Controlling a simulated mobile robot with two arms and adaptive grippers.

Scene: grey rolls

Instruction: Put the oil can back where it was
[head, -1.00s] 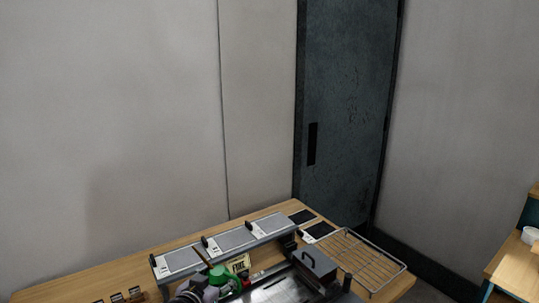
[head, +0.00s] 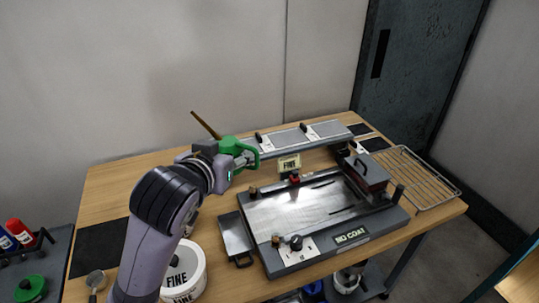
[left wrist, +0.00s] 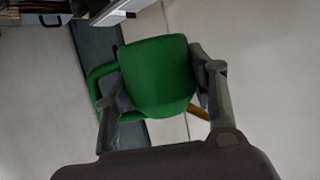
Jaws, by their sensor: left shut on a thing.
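The green oil can (head: 240,150) with a thin brass spout is held up above the left part of the wooden bench (head: 110,190). It appears tilted, its spout pointing up and left in the head view. My left gripper (head: 226,157) is shut on it. In the left wrist view the can's green body (left wrist: 158,85) sits between the two fingers, with its green handle loop to the left and part of the spout at lower right. My right gripper is in neither view now.
A grey coating machine (head: 285,215) fills the bench's middle, with a long rail of plates (head: 285,141) behind it. A white FINE tub (head: 191,265), black mat (head: 98,248) and wire rack (head: 425,180) lie around it. A dark trolley with bottles (head: 22,232) stands at left.

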